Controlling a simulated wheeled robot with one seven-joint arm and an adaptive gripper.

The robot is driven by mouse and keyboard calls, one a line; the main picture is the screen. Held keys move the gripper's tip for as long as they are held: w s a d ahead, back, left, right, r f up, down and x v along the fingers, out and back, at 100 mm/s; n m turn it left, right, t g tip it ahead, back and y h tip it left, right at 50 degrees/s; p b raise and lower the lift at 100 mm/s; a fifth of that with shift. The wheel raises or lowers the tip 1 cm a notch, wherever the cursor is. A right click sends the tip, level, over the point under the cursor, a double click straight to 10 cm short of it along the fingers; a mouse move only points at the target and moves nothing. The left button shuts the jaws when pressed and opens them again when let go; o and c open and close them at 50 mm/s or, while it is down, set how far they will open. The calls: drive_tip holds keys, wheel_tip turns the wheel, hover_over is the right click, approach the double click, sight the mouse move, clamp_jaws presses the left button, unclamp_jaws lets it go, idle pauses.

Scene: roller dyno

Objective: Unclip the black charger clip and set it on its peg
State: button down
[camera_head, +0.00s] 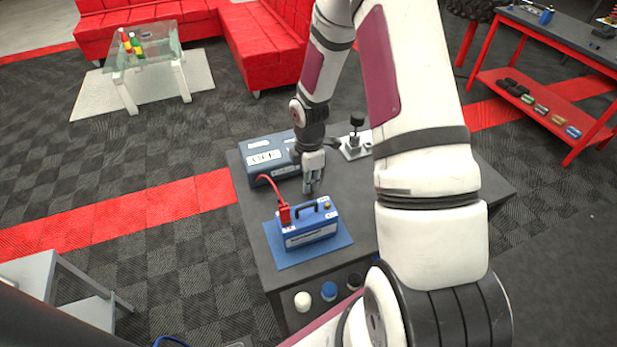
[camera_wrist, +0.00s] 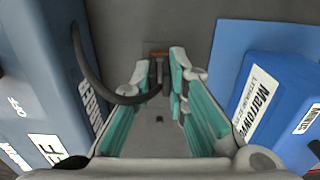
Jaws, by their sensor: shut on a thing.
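My gripper (camera_head: 313,186) is above the grey workbench, between the blue charger box and the blue battery. In the wrist view its fingers (camera_wrist: 165,85) are shut on the black charger clip (camera_wrist: 158,76), which is mostly hidden between them. A brownish tip (camera_wrist: 158,53) shows just beyond the fingers. A black cable (camera_wrist: 90,75) runs from the charger box (camera_head: 265,157) to the clip. The battery (camera_head: 310,233) stands on a blue mat (camera_head: 335,243). A red clip (camera_head: 285,213) sits on its left terminal; its right terminal (camera_head: 327,206) is bare. I cannot identify the peg.
A grey metal stand with a black top (camera_head: 355,140) is behind the gripper. White (camera_head: 302,301), blue (camera_head: 329,291) and black round items line the bench's front. A red cable (camera_head: 268,180) arches between charger and red clip. The bench (camera_head: 258,230) has bare room left of the mat.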

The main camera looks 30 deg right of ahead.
drive_tip(key=c, duration=1.5)
unclamp_jaws()
drive_tip(key=shift+r, duration=0.1)
wheel_tip(320, 180, up, 12)
drive_tip(key=shift+f, duration=0.1)
